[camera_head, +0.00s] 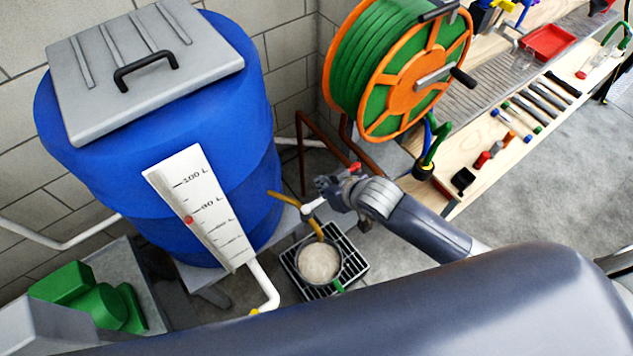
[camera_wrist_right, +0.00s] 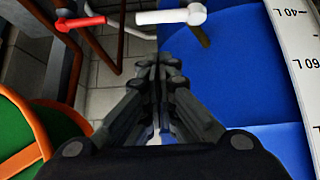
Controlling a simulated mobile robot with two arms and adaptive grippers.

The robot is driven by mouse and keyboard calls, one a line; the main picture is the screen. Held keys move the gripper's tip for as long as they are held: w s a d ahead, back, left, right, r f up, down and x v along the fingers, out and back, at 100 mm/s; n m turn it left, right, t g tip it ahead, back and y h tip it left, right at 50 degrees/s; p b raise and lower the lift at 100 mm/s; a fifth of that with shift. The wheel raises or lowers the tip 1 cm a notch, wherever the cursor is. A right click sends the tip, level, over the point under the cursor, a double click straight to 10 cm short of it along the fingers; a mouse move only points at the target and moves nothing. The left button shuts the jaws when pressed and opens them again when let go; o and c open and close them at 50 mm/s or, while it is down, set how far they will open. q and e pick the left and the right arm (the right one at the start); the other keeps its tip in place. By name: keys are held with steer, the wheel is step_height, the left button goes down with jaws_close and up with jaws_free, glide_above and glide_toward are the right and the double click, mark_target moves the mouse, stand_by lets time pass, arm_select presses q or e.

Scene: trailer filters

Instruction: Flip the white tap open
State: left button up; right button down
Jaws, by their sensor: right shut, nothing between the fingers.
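The white tap (camera_head: 313,205) has a short white lever beside the blue barrel, above a brown-yellow spout. In the right wrist view, its white lever (camera_wrist_right: 165,17) lies sideways just beyond my fingertips, ending in a round knob. My right gripper (camera_head: 324,186) is shut and empty, close to the white tap. Its closed fingers also show in the wrist view (camera_wrist_right: 160,62), with a small gap before the lever. My left gripper is not in view.
A red tap handle (camera_wrist_right: 80,22) sits left of the white one in the wrist view. The blue barrel (camera_head: 200,150), a gauge board (camera_head: 205,205) and a green hose reel (camera_head: 385,60) stand close around. A round container (camera_head: 319,262) sits on a floor grate below.

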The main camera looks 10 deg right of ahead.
mark_target(316, 203)
steer(key=shift+w+a+r, duration=0.3)
steer(key=shift+w+r, duration=0.15)
steer(key=shift+w, duration=0.05)
steer(key=x, duration=0.9)
arm_select(q)
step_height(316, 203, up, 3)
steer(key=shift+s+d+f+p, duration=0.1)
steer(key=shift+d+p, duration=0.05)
steer(key=shift+p, duration=1.1)
arm_select(e)
steer(key=s, duration=0.1)
steer(key=s+d, duration=0.1)
steer(key=s, duration=0.1)
steer(key=shift+s+d+f, duration=0.2)
steer(key=shift+s+f, duration=0.1)
steer(key=shift+s, duration=0.1)
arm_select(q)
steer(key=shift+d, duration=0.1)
arm_select(e)
steer(key=shift+a, duration=0.1)
